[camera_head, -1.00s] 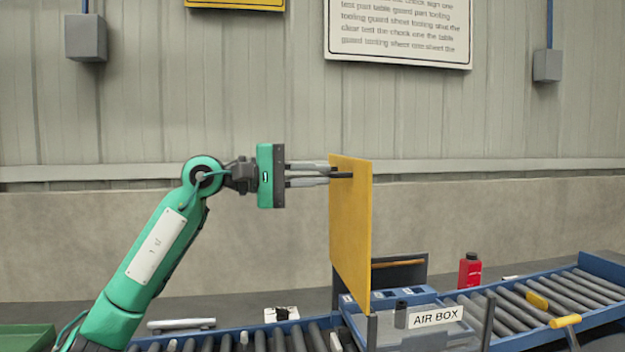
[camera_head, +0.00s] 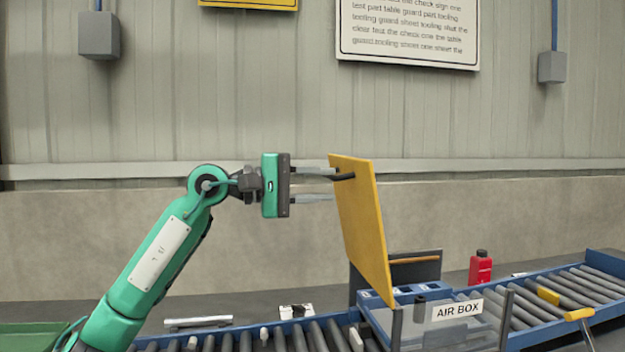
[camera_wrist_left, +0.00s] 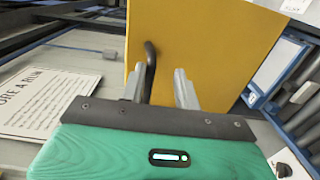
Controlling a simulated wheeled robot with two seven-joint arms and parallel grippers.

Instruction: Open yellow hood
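The yellow hood (camera_head: 362,225) stands raised above the clear-sided box labelled AIR BOX (camera_head: 440,325), its top leaning left. A dark bent handle (camera_head: 344,177) sticks out from its upper left face. My left gripper (camera_head: 331,184) points right at the hood, with its fingers spread apart. The upper finger is beside the handle; the lower one is clear of it. In the left wrist view the yellow hood (camera_wrist_left: 220,40) fills the middle, and the handle (camera_wrist_left: 151,62) lies close to the left finger, not clamped. My right gripper is not in view.
A roller conveyor (camera_head: 300,335) runs along the front and continues to the right. A red bottle (camera_head: 480,268) stands behind it. A green bin (camera_head: 28,337) is at lower left. Wall boxes (camera_head: 98,36) and a sign (camera_head: 408,30) hang behind.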

